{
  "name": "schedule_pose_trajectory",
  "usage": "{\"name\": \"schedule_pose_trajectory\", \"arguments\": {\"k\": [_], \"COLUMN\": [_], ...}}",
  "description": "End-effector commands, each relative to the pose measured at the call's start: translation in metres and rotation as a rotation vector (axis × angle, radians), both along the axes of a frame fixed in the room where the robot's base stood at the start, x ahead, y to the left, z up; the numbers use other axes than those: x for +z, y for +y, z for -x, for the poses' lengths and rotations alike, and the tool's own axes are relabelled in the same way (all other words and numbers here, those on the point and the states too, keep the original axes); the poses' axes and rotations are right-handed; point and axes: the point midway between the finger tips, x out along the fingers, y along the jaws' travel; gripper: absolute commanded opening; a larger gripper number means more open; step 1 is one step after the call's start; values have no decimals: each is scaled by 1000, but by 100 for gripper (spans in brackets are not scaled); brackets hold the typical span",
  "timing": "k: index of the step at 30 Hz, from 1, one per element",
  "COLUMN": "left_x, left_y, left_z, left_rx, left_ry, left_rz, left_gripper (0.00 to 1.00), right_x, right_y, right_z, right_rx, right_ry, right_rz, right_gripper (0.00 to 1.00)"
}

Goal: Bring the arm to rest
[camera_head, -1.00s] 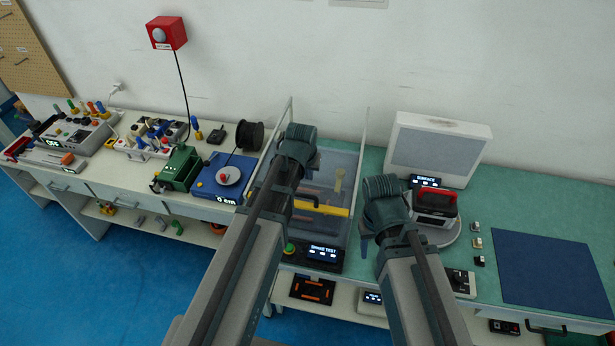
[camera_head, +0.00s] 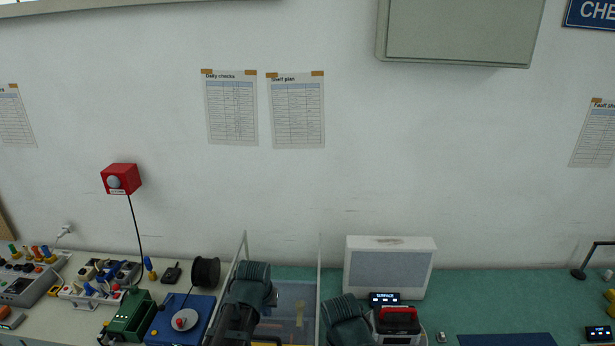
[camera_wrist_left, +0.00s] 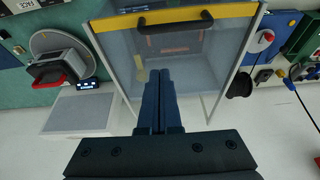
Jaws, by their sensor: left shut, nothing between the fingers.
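My left arm comes up from the bottom of the head view, with its dark wrist (camera_head: 250,285) in front of the clear-walled enclosure (camera_head: 297,300). In the left wrist view the left gripper (camera_wrist_left: 161,75) is shut and empty. Its fingers show against the clear panel of that enclosure, below a yellow bar (camera_wrist_left: 215,12) with a black handle (camera_wrist_left: 175,22). I cannot tell whether they touch it. My right arm's dark wrist (camera_head: 345,318) is at the bottom centre of the head view, and its fingers are hidden.
A grey-fronted white box (camera_head: 388,270) stands behind a red-and-black device (camera_head: 397,320) on the green bench. A blue scale (camera_head: 165,328), green unit (camera_head: 132,315) and black spool (camera_head: 205,272) are to the left. A dark blue mat (camera_head: 505,340) lies on the right.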

Motion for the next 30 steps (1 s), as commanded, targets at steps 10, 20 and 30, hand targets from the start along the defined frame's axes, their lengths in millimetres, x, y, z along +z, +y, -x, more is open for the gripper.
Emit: {"name": "schedule_pose_trajectory", "arguments": {"k": [10, 20, 30], "left_x": [-130, -188, -189], "left_y": [-63, -88, -90], "left_z": [94, 157, 165], "left_rx": [-177, -286, -299], "left_ry": [212, 356, 375], "left_rz": [-76, -147, -157], "left_gripper": [0, 0, 0], "right_x": [-119, -176, -179], "right_y": [0, 0, 0], "right_z": [-1, -1, -1], "right_rx": [6, 10, 11], "right_ry": [-2, -3, -3], "right_rz": [1, 2, 2], "right_gripper": [50, 50, 50]}}
